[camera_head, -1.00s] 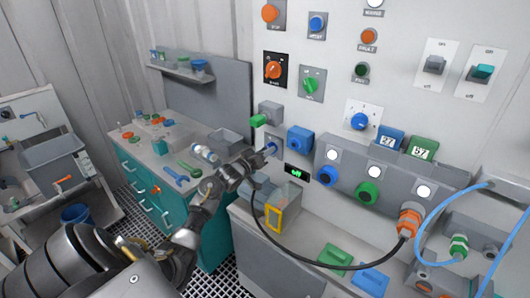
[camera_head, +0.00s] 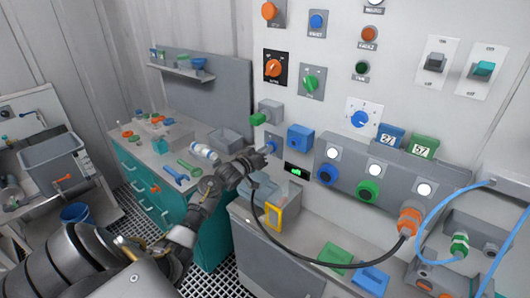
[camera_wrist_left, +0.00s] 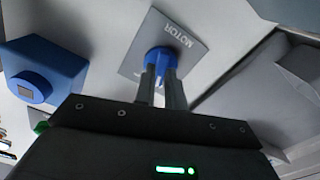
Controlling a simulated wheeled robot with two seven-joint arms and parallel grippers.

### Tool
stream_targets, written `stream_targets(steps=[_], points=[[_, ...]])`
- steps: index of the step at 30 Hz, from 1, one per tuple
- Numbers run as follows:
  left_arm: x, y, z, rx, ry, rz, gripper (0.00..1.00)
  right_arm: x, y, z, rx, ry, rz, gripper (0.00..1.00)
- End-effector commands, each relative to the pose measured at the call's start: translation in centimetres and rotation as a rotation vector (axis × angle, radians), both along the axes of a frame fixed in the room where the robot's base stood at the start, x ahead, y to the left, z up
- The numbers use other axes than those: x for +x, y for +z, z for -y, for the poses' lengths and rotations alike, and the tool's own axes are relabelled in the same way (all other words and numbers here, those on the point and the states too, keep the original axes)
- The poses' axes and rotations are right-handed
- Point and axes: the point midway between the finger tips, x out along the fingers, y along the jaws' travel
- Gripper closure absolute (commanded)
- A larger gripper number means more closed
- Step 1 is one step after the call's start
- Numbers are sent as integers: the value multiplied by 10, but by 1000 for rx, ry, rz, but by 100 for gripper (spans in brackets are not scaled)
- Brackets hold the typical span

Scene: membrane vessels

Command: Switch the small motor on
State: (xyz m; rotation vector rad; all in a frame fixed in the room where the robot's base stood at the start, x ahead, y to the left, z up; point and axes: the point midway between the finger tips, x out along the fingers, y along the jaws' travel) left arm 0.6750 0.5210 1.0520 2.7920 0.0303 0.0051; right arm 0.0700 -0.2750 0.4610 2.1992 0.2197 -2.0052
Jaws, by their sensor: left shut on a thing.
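The blue motor knob (camera_wrist_left: 158,58) sits on a grey plate lettered MOTOR (camera_wrist_left: 183,40) in the left wrist view. It also shows on the wall panel in the head view (camera_head: 271,146). My left gripper (camera_wrist_left: 160,85) has its two fingers shut on the knob, and they hide part of it. In the head view the gripper (camera_head: 262,153) reaches the panel from the left. A small black display (camera_head: 296,171) with short green text is just right of and below the knob; the text looks like "on" but is tiny. My right gripper is not in view.
A blue box-shaped fitting (camera_head: 300,137) is right of the knob, and a green-handled grey fitting (camera_head: 269,113) is above it. A black cable (camera_head: 300,262) hangs below. A yellow-framed box (camera_head: 274,215) stands on the ledge under the gripper.

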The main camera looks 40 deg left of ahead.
Motion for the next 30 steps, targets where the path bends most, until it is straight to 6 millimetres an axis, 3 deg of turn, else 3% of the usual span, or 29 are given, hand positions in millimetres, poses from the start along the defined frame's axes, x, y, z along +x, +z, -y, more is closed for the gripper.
stream_targets(steps=[18,30], points=[[0,-2,1,566,0,-13,100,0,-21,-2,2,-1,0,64],[0,-1,2,815,-1,-17,100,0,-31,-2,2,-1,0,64]])
